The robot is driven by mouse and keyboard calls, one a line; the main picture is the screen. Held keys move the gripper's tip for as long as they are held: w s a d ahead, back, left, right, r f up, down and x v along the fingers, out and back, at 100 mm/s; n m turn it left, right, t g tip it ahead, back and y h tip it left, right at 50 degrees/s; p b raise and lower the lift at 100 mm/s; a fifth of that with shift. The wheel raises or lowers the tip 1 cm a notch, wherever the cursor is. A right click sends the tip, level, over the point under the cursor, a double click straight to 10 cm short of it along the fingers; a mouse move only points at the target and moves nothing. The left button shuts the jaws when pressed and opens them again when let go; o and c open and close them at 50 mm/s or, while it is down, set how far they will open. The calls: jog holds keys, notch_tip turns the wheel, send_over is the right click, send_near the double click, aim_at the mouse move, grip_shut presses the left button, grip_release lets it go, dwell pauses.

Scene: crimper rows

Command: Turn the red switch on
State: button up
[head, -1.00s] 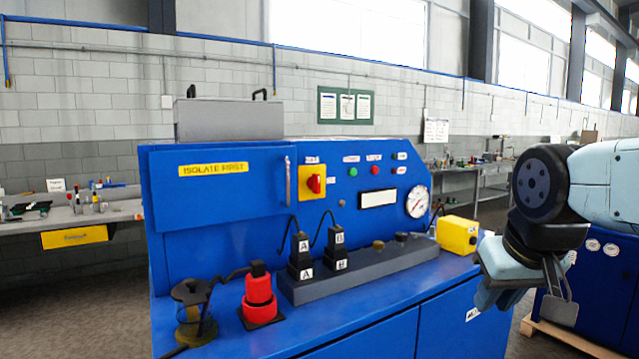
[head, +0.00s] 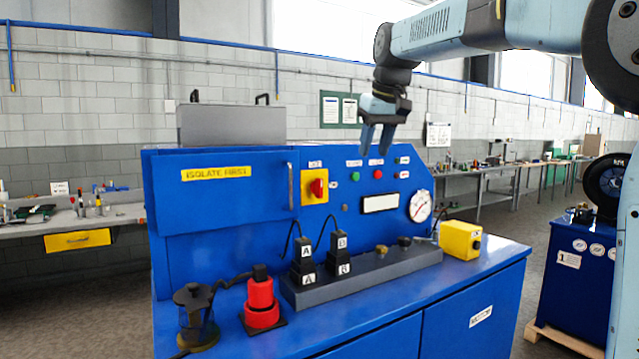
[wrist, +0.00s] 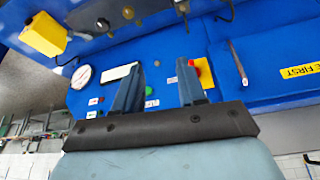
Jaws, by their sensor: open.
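The red switch (head: 317,187) is a red rotary knob on a yellow plate, on the blue machine's upright panel. In the wrist view, the yellow plate and red edge of the switch (wrist: 204,72) show just past the right finger, which partly hides it. My gripper (head: 377,150) is open and empty, fingers pointing down, in front of the panel's upper part and to the right of the switch. It also shows in the wrist view (wrist: 157,75), with the panel between its two fingers. I see no contact with the switch.
Green (head: 354,174) and red (head: 378,174) buttons sit right of the switch, with a gauge (head: 419,206) beyond. The door handle (head: 291,186) is just left of it. Black plugs (head: 304,250), a red connector (head: 261,298) and a yellow box (head: 460,240) stand on the ledge below.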

jog(key=n, duration=0.2)
send_near(320, 179)
jog(key=shift+g+y, duration=0.3)
jog(key=shift+g, duration=0.1)
jog(key=x, duration=0.7)
jog(key=w+x, duration=0.1)
jog(key=x, duration=0.3)
jog(key=shift+w+d+r, duration=0.1)
jog(key=shift+d, duration=0.15)
grip_shut()
